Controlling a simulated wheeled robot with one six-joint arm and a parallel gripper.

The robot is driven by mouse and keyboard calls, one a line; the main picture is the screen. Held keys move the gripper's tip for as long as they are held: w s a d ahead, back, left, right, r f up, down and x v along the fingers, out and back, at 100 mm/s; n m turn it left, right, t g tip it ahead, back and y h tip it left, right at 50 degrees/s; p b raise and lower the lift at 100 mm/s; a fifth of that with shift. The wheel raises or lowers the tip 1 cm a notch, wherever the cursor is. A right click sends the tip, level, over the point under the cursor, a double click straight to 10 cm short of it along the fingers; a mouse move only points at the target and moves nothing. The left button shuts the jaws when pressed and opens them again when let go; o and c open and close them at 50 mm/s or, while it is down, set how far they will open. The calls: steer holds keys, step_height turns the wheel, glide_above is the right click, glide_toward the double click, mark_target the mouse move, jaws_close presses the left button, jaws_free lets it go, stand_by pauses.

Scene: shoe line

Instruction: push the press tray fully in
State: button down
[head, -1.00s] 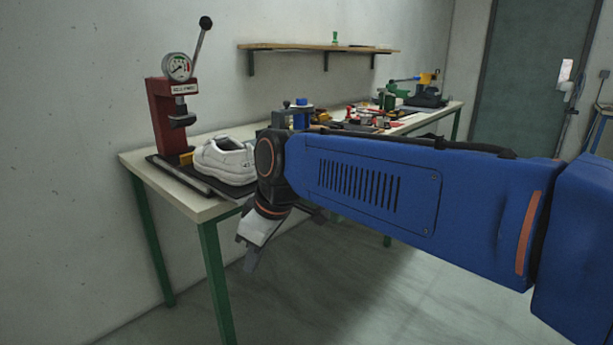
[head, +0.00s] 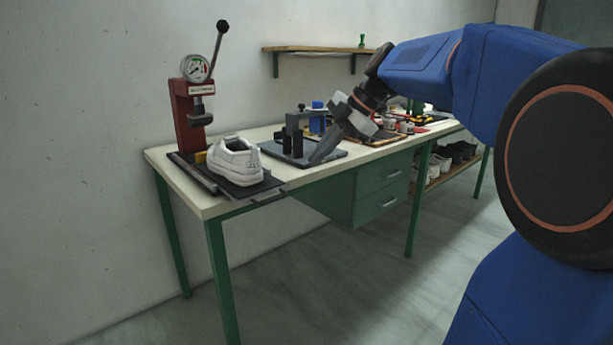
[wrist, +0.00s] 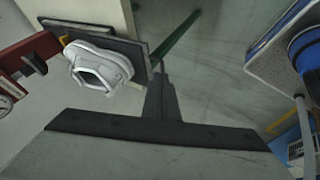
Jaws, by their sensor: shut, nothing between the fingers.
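The red press (head: 190,118) with its gauge and black-knobbed lever stands at the left end of the workbench. Its dark tray (head: 272,187) sticks out in front of the press, its outer end over the bench's front edge. A white shoe (head: 238,165) sits on the tray. My gripper (head: 316,160) is shut and empty, pointing down, to the right of the tray and apart from it. In the wrist view the shut fingers (wrist: 162,82) point toward the tray (wrist: 140,52), with the shoe (wrist: 98,66) to their left and the press (wrist: 28,50) at far left.
The white-topped bench (head: 200,203) has a second black fixture (head: 290,150) behind my gripper. Several tools and parts lie further right. Drawers (head: 382,190) hang under the bench. The floor in front is clear.

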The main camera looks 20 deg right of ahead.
steer(key=x, duration=0.9)
steer(key=shift+w+f, duration=0.1)
steer(key=shift+f, duration=0.1)
steer(key=w, duration=0.1)
steer(key=w+a, duration=0.1)
steer(key=w, duration=0.1)
steer(key=shift+a+f, duration=0.1)
steer(key=shift+f, duration=0.1)
steer(key=shift+w+a, duration=0.2)
steer(key=shift+w, duration=0.3)
steer(key=w+a, duration=0.1)
steer(key=w, duration=0.3)
steer(key=w+a, duration=0.2)
steer(key=w, duration=0.3)
steer(key=w+a, duration=0.1)
steer(key=w, duration=0.4)
steer(key=shift+a, duration=0.2)
